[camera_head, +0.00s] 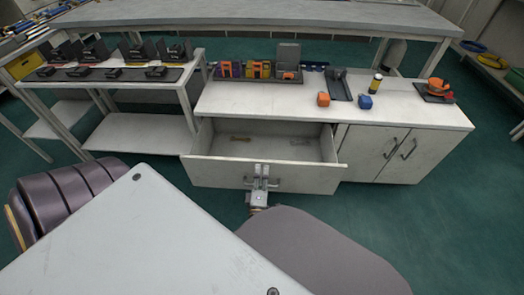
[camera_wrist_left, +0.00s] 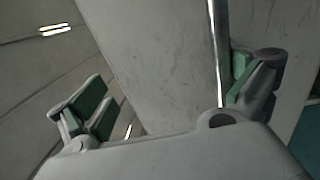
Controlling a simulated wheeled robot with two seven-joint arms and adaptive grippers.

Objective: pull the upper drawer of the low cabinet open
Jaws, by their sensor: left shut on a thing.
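The low cabinet (camera_head: 222,102) stands ahead with a pale top. Its upper drawer (camera_head: 317,180) is pulled out at the left side, and its inside shows from above. My left gripper (camera_head: 261,174) is at the middle of the drawer front, shut on the drawer's handle (camera_head: 274,184), which it partly hides. In the left wrist view, the fingers (camera_wrist_left: 170,92) show at both sides, with a pale panel and a shiny metal edge between them; the grip itself is unclear there. My right gripper is not in view.
Double doors (camera_head: 377,153) with handles close the right side. A side table (camera_head: 127,127) stands left. Green floor shows at the right.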

